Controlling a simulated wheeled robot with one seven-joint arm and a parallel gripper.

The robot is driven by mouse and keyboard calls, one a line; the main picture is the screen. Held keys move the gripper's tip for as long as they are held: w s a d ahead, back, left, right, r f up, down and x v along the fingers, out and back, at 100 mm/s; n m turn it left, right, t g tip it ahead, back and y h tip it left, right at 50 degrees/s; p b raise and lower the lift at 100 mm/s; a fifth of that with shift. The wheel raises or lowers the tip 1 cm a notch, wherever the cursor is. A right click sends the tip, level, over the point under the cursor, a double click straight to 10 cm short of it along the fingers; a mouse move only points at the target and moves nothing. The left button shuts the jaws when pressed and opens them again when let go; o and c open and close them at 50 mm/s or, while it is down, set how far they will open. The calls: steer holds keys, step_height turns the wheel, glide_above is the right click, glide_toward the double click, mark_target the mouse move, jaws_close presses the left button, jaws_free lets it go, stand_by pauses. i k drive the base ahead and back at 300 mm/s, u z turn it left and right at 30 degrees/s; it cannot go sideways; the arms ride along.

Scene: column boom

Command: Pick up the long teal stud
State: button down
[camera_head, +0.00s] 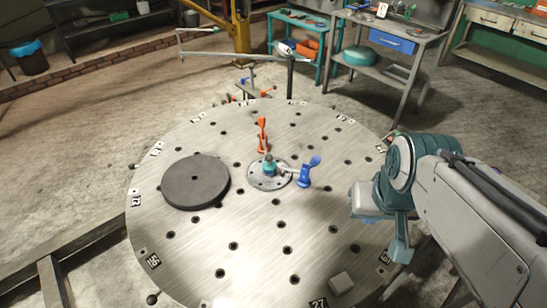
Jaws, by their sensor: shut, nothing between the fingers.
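A small teal piece (268,168) stands at the centre of the round table, on a grey metal hub (264,182). It is the only teal part I see on the table, and it is too small to tell its full length. An orange clamp-like part (262,136) stands just behind it, and a blue one (307,172) stands to its right. My gripper (400,252) is at the right, over the table's right side, well apart from the teal piece. It points down, is shut, and holds nothing.
The round metal table (200,246) has many dark holes and marker tags near its rim. A dark grey disc (195,182) lies left of the hub. The front middle is clear. Workbenches (390,36) stand behind.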

mark_target(269, 165)
steer(key=k, duration=0.5)
steer(key=z, duration=1.15)
steer(key=i, duration=0.7)
steer(key=u, duration=2.05)
